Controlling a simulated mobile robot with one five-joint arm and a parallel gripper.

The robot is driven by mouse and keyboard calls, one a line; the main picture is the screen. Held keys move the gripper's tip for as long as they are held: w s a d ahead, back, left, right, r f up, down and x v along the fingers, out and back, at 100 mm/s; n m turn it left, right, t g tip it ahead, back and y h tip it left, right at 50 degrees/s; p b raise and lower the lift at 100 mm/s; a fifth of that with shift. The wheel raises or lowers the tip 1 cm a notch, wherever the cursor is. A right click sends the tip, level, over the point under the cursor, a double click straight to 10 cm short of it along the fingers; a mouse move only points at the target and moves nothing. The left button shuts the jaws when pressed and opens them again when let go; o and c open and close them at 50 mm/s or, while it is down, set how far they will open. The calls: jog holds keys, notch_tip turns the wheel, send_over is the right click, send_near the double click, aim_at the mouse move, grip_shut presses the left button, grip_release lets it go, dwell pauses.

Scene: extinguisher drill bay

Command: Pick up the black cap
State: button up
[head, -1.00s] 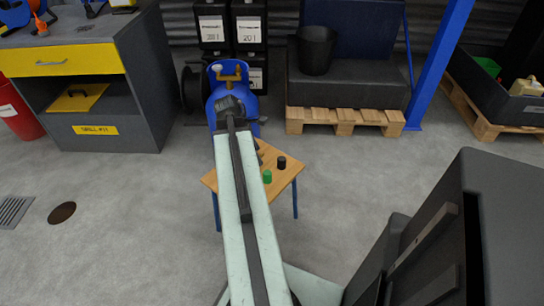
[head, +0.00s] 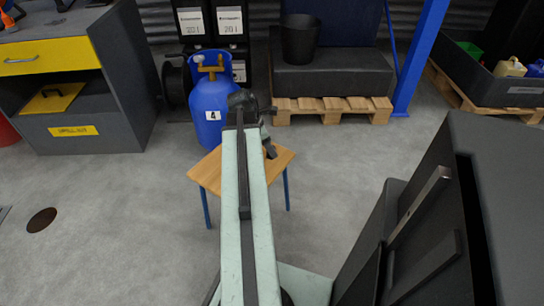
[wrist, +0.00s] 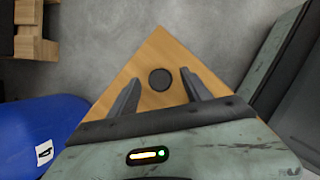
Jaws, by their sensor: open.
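The black cap (wrist: 161,79) is a small round dark disc on the small wooden table (wrist: 158,52) in the wrist view. My gripper (wrist: 159,82) is open, with one finger to each side of the cap and free wood showing between them and it. I cannot tell the gripper's height above the table. In the head view the gripper (head: 268,148) is partly visible over the right part of the table (head: 205,172), and the cap cannot be made out there, apparently hidden by my arm or gripper.
A blue gas cylinder (head: 208,100) marked 4 stands just behind the table. A grey cabinet (head: 110,90) is at left. A pallet (head: 335,108) bears a dark block and a black bucket (head: 300,38). Open floor lies around the table.

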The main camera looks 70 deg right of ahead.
jog(key=shift+b+x, duration=0.3)
jog(key=shift+x, duration=0.65)
jog(key=shift+w+a+r, duration=0.1)
jog(key=shift+r, duration=0.05)
grip_shut()
notch_tip(320, 180, up, 10)
jog(key=p, duration=1)
jog(key=shift+r+p, duration=0.15)
jog(key=shift+p, duration=0.2)
